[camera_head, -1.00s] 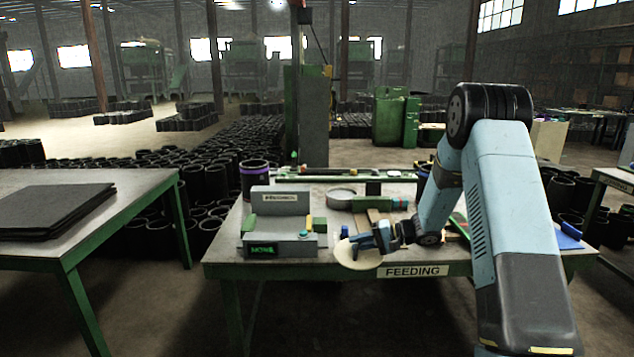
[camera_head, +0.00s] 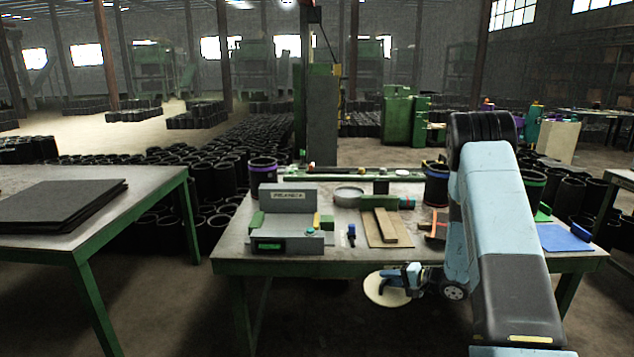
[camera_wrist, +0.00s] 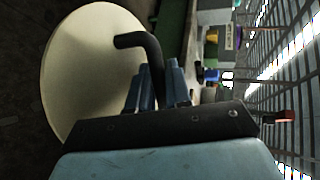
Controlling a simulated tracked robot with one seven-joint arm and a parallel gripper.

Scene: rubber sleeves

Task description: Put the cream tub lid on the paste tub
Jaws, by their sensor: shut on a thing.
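My gripper (camera_head: 393,278) is shut on the dark handle of the cream tub lid (camera_head: 374,291). The lid is a flat round cream disc, held in front of the table's front edge, apart from the table. In the wrist view the lid (camera_wrist: 80,80) fills the left side, and its bent black handle (camera_wrist: 135,41) runs down between the blue fingers of my gripper (camera_wrist: 157,78).
The work table (camera_head: 240,240) carries a grey machine (camera_head: 290,230) left of centre, a board with a wooden block (camera_head: 386,226), a small blue-black item (camera_head: 351,235) and a black sleeve (camera_head: 262,175). A blue sheet (camera_head: 565,238) lies at the right. A second table (camera_head: 150,190) stands at left.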

